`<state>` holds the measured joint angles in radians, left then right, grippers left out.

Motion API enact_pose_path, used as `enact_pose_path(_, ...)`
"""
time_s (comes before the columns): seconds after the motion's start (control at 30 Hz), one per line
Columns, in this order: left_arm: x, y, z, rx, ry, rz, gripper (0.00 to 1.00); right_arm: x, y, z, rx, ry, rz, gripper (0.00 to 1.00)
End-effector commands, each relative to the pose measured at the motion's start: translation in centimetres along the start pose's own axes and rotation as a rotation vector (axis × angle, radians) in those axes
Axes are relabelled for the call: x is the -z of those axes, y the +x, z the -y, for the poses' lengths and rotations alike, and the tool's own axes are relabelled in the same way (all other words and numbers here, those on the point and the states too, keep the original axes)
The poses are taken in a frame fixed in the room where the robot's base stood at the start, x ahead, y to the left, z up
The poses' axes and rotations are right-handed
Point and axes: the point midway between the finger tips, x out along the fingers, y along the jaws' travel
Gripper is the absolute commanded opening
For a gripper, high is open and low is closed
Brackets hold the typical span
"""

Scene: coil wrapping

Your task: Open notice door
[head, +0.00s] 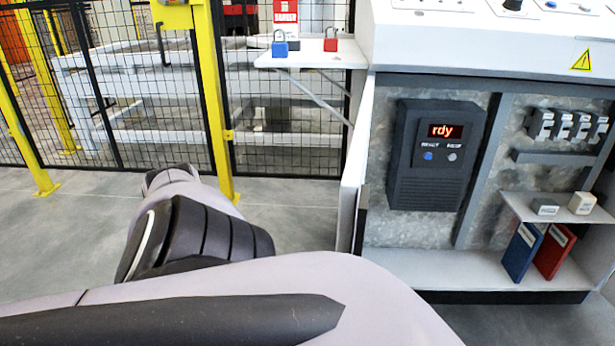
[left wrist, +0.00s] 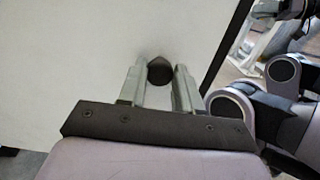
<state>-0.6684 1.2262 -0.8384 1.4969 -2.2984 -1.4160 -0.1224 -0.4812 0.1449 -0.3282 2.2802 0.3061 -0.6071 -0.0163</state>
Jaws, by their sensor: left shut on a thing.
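A white door panel (left wrist: 75,70) fills much of the left wrist view, with a dark knob (left wrist: 159,69) on it. My left gripper (left wrist: 160,82) is shut on this knob, one finger on each side. In the head view a white cabinet door (head: 355,150) stands swung out at the cabinet's left side, seen nearly edge-on. The cabinet (head: 470,55) is open at the front. My left arm crosses the lower left of the head view; its gripper is hidden there. My right gripper is not in view.
Inside the cabinet are a dark drive unit (head: 437,155) reading "rdy", and blue (head: 522,252) and red (head: 555,250) binders. A white shelf (head: 310,60) holds blue (head: 280,47) and red (head: 330,44) padlocks. A black mesh fence (head: 110,90) with yellow posts stands behind.

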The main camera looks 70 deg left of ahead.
Motion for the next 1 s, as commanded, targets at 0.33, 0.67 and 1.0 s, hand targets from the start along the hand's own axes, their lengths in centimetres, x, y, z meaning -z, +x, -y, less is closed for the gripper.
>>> enact_pose_path(0.33,0.1,-0.1,0.1,0.002,-0.002,-0.003,0.58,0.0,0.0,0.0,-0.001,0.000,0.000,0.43)
enact_pose_path(0.67,0.0,-0.4,0.0,0.000,0.000,-0.003,0.58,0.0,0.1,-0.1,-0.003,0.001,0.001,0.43)
enact_pose_path(1.0,0.1,-5.4,0.1,0.001,-0.001,-0.005,0.58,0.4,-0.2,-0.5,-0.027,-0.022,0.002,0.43)
